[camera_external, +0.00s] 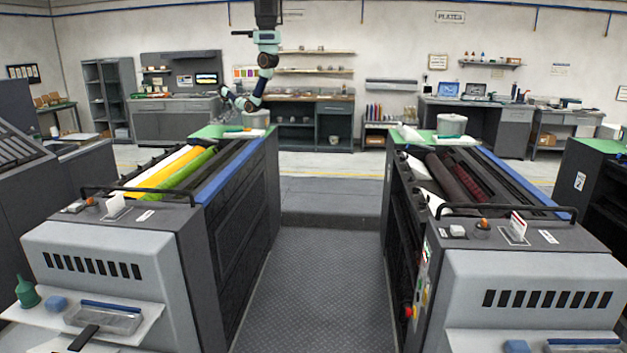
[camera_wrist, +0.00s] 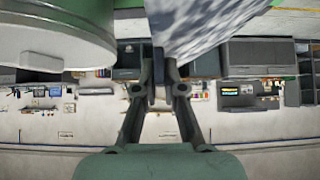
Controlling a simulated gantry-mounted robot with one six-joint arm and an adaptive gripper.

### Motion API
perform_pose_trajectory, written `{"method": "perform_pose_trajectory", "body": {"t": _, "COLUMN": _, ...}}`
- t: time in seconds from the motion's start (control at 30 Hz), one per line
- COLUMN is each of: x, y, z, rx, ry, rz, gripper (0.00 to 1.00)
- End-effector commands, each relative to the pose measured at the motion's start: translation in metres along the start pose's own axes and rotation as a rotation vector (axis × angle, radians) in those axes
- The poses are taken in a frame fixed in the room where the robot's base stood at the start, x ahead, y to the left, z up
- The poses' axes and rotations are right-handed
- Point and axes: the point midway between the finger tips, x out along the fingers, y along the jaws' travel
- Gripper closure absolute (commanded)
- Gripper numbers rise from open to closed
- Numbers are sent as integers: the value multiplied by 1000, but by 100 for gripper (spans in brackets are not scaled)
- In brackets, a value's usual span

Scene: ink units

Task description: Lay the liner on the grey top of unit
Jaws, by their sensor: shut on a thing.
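My gripper (camera_external: 236,104) is over the far end of the left ink unit, beside a pale bucket (camera_external: 256,119). In the wrist view my gripper (camera_wrist: 160,82) is shut on the end of a mottled grey-white piece (camera_wrist: 205,22), which looks like the liner. It reaches up out of the picture, so its full shape is hidden. The bucket (camera_wrist: 55,32) fills the upper left there, apart from the fingers. The held piece cannot be made out in the external view. The left unit's grey top (camera_external: 165,214) and the right unit's grey top (camera_external: 565,237) are at their near ends.
Both units have open roller beds, with yellow and green rollers (camera_external: 185,168) on the left and dark red ones (camera_external: 455,180) on the right. Handrails, small cards and knobs stand on the near tops. A second bucket (camera_external: 451,126) is at right. The aisle (camera_external: 312,250) is clear.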

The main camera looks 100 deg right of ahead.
Motion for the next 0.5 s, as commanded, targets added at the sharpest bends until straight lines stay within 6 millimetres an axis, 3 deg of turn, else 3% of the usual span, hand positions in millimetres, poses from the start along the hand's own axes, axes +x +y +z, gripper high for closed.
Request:
{"method": "perform_pose_trajectory", "body": {"t": 0.2, "x": -48, "y": -2, "z": -49, "rx": 6, "ry": 3, "rz": -5, "gripper": 100}}
{"method": "perform_pose_trajectory", "body": {"t": 0.5, "x": -75, "y": -1, "z": -76, "rx": 2, "ry": 1, "rz": -2, "gripper": 100}}
